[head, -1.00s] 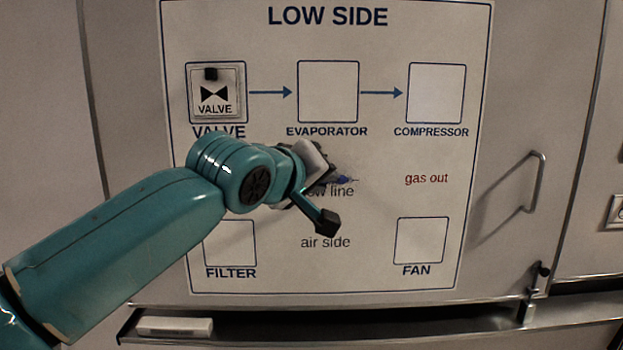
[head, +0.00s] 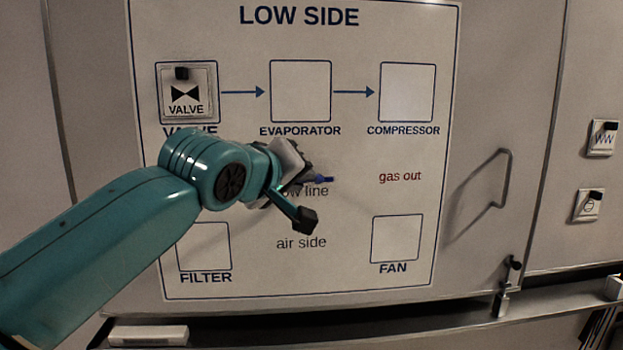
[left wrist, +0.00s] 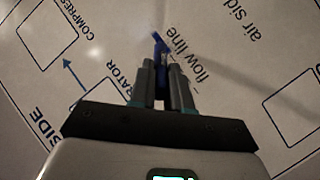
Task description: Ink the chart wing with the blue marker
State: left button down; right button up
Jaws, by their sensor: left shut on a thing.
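The chart wing (head: 345,270) is a pale panel headed LOW SIDE, with blue-outlined boxes, two blue arrows and printed labels. My left gripper (head: 300,185) is in front of its middle, below the EVAPORATOR box, and covers the start of the flow line label. It is shut on the blue marker (head: 322,180). In the left wrist view the marker (left wrist: 160,55) sticks out between the two fingers (left wrist: 164,92), beside the flow line label. I cannot tell whether its tip touches the chart. My right gripper is not in view.
A VALVE tile (head: 187,92) fills the top left box; the other boxes are empty. A wire handle (head: 503,180) stands out right of the chart. Two tiles (head: 601,138) hang on the right panel. A white block (head: 148,335) lies on the ledge at lower left.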

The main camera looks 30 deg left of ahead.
pick_arm(q)
jog(key=s+a+b, duration=0.1)
jog(key=s+a, duration=0.5)
jog(key=a, duration=0.4)
dwell(0.9)
jog(key=shift+s+a, duration=0.1)
jog(key=shift+s, duration=0.05)
jog(key=s+d+b, duration=0.1)
jog(key=s+d, duration=0.2)
jog(key=s, duration=0.2)
dwell(0.4)
jog(key=shift+s+d, duration=0.1)
jog(key=shift+s+d, duration=0.4)
jog(key=shift+s, duration=0.2)
jog(key=shift+s+d, duration=0.35)
jog(key=shift+s, duration=0.25)
